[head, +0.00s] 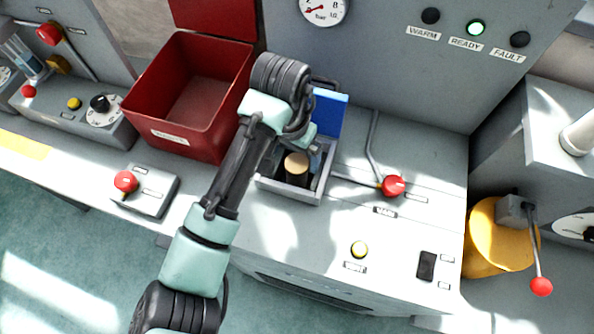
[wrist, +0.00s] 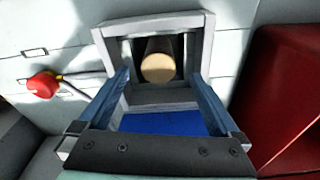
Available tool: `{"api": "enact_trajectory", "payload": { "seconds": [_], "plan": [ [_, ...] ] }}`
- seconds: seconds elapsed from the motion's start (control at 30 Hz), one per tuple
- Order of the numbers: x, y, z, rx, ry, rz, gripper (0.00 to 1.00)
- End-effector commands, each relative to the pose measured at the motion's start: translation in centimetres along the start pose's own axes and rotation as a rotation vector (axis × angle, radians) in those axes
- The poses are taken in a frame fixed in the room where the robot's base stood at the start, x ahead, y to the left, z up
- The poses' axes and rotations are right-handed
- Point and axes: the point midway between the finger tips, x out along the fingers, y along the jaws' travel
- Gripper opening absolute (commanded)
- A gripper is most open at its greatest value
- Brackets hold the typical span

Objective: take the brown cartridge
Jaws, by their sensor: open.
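The brown cartridge (head: 297,166) stands in an open grey square chamber (head: 308,196) on the machine's top. Its round tan end faces up, and its dark brown side shows below. The chamber's blue lid (head: 329,112) is swung open at the back. In the wrist view the cartridge (wrist: 158,69) lies ahead, between the lines of my fingers. My gripper (wrist: 160,78) is open and empty, just above the chamber. I cannot tell how far the fingertips are from the cartridge. In the head view my wrist hides part of the chamber and lid.
A red open bin (head: 190,140) stands left of the chamber. A red-knobbed lever (head: 393,186) is close on its right.

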Motion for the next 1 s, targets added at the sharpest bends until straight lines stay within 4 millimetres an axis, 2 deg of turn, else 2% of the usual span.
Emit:
{"api": "enact_trajectory", "payload": {
  "seconds": [0.2,0.5,1.0],
  "plan": [
    [2.9,0.3,-0.1,-0.001,-0.001,0.0,0.99],
    [3.3,0.3,-0.2,0.0,0.001,0.0,0.97],
    [3.3,0.3,-0.2,0.0,0.001,0.0,0.07]
  ]
}}
